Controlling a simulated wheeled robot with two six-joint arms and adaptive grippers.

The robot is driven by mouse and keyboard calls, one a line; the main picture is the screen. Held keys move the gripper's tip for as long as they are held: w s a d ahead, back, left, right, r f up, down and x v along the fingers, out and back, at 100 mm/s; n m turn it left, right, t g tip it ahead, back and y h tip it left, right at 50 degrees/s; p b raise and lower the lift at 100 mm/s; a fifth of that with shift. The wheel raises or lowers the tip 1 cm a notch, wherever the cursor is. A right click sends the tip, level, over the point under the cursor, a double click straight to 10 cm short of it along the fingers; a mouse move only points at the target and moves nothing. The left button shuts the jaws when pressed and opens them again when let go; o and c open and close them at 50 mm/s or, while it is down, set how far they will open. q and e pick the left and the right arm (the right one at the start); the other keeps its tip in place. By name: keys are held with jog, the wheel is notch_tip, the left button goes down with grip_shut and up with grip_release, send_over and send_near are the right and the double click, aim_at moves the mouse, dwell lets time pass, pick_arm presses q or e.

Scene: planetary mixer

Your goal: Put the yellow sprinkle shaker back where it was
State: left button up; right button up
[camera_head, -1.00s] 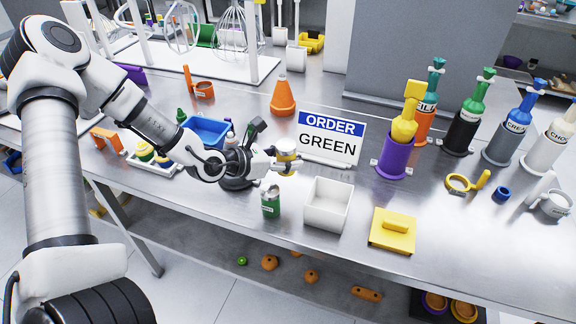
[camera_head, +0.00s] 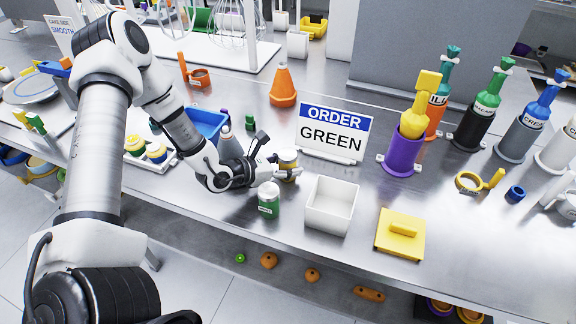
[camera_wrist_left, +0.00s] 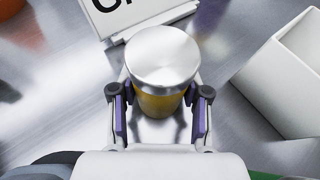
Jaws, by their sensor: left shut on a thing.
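The yellow sprinkle shaker (camera_head: 287,160) has a pale silver lid and is upright between the fingers of my left gripper (camera_head: 284,169), just in front of the order sign. In the left wrist view the shaker (camera_wrist_left: 160,85) sits between both purple-padded fingers (camera_wrist_left: 160,115), which are shut on it. Its base is at or close to the table; I cannot tell if it touches. A green shaker (camera_head: 268,200) stands nearer the front edge, apart from the yellow one. My right gripper is not in view.
An open white box (camera_head: 322,222) stands right of the green shaker. The order sign (camera_head: 332,135) reads GREEN. A yellow handled block (camera_head: 400,245) lies right.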

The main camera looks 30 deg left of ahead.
pick_arm(q)
jog(key=shift+s, duration=0.1)
jog(key=shift+d, duration=0.1)
jog(key=o, duration=0.9)
jog(key=shift+f, duration=0.1)
